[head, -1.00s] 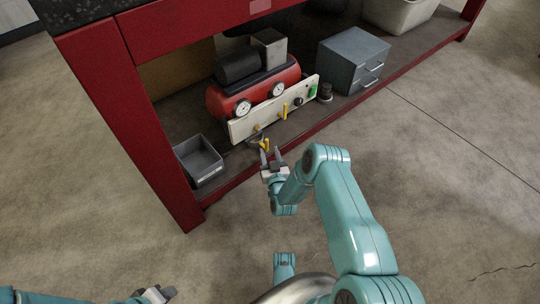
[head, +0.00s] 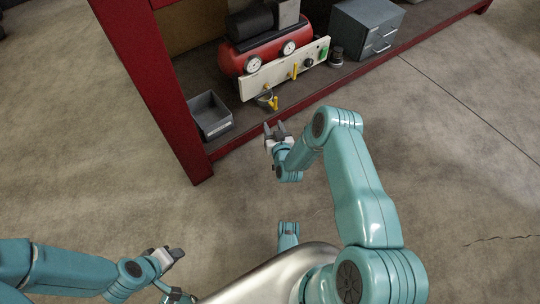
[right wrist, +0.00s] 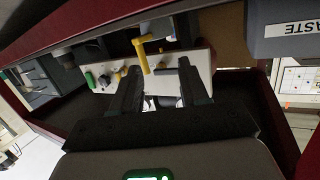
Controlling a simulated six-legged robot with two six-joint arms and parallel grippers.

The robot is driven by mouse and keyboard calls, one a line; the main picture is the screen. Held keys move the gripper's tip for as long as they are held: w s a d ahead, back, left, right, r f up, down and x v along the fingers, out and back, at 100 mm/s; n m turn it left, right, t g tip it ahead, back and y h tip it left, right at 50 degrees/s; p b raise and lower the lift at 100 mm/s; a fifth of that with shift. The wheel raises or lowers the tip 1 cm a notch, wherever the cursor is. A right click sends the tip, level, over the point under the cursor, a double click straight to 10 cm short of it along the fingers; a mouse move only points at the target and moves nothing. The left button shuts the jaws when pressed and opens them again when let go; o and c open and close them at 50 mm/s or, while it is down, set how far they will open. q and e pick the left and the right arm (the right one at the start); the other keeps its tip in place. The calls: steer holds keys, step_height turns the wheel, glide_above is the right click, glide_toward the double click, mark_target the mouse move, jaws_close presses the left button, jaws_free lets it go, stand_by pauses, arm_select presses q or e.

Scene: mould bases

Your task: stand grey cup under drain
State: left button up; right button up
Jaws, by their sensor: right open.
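A small grey cup (head: 264,98) stands on the shelf floor just below the front of the cream panel (head: 285,73). A yellow lever (head: 274,103) shows right beside it, overlapping it; I cannot tell whether the cup is exactly under the drain outlet. My right gripper (head: 275,128) is open and empty, a little in front of the cup and apart from it. In the right wrist view, the open fingers (right wrist: 160,88) point towards the panel (right wrist: 160,72) and a yellow lever (right wrist: 145,55). My left gripper (head: 174,255) hangs low over the floor, away from the shelf; its jaws are unclear.
A red tank with gauges (head: 262,50) sits behind the panel. A dark jar (head: 336,57) and a grey drawer box (head: 366,30) stand right. A red post (head: 165,90) bounds the left.

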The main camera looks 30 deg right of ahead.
steer(key=s+a+g+y, duration=0.5)
steer(key=s+a, duration=0.2)
steer(key=a, duration=0.3)
steer(key=s+a+r+g+y, duration=0.1)
steer(key=s+a+g, duration=0.1)
steer(key=s, duration=0.4)
steer(key=s+a+r+n+g+y, duration=0.1)
steer(key=s+a+g, duration=0.2)
steer(key=s, duration=0.3)
steer(key=s+a+g+y, duration=0.1)
steer(key=s+a+g, duration=0.1)
steer(key=s+a, duration=0.2)
steer(key=shift+s+a+r+g, duration=0.2)
steer(key=shift+s+r+g, duration=0.15)
steer(key=shift+s, duration=0.75)
steer(key=shift+r, duration=0.15)
